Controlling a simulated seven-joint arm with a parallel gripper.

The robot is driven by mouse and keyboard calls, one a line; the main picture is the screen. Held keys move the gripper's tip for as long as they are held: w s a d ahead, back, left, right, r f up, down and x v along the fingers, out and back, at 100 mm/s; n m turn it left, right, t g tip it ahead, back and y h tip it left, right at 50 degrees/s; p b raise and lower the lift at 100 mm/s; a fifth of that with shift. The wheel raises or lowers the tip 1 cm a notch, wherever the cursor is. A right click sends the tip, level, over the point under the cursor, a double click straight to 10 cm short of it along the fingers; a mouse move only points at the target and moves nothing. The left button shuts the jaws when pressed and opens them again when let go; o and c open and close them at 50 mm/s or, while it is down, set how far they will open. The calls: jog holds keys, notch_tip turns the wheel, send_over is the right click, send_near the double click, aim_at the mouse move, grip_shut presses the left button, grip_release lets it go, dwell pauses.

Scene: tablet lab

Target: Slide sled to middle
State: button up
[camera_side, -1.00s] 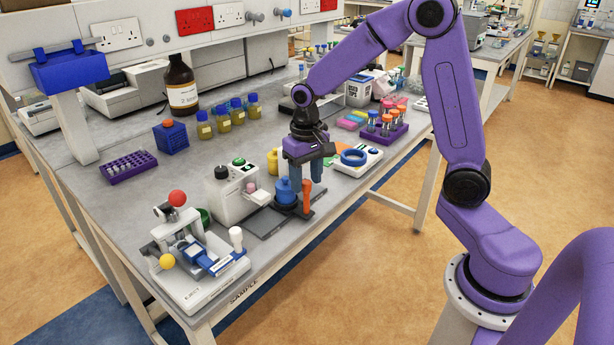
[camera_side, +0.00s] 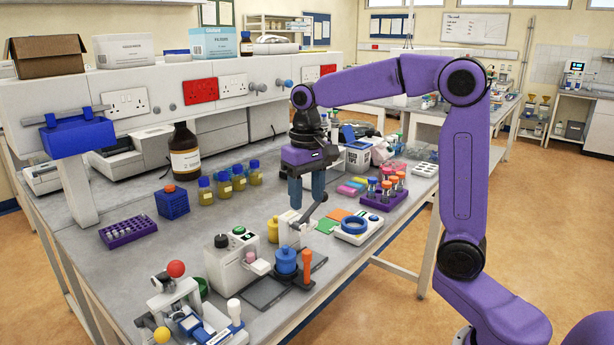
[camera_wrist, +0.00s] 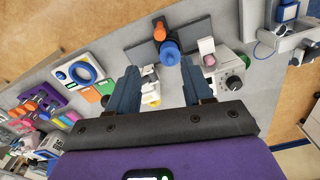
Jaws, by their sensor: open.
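The sled is a dark block with a blue knob (camera_side: 286,262) and an upright orange post (camera_side: 306,265). It sits on a flat dark grey plate (camera_side: 264,291) at the table's front edge. In the wrist view the blue knob (camera_wrist: 170,56) and orange post (camera_wrist: 159,31) show near the middle of the plate (camera_wrist: 199,33) along its length. My gripper (camera_side: 307,201) is open and empty, above and behind the knob, apart from it. In the wrist view my gripper (camera_wrist: 160,70) has its fingers either side of the view to the knob.
A white device with a green button (camera_side: 232,262) stands close left of the plate. A yellow-topped item (camera_side: 273,229) is behind it. A white unit with a blue ring (camera_side: 354,226) and a purple tube rack (camera_side: 386,199) lie to the right. Space above the sled is clear.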

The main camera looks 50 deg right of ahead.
jog(key=shift+r, duration=1.9)
jog(key=s+a+f+n, duration=0.3)
jog(key=s+a+n, duration=0.1)
jog(key=s, duration=0.3)
jog(key=s+a+f+n, duration=0.3)
jog(key=s+f+n, duration=0.1)
jog(key=s, duration=0.2)
jog(key=s+f+n, duration=0.3)
jog(key=s, duration=0.3)
jog(key=s+d+f+n, duration=0.1)
jog(key=s+f+n, duration=0.2)
jog(key=s, duration=0.4)
jog(key=shift+s+n, duration=0.2)
jog(key=shift+n, duration=0.2)
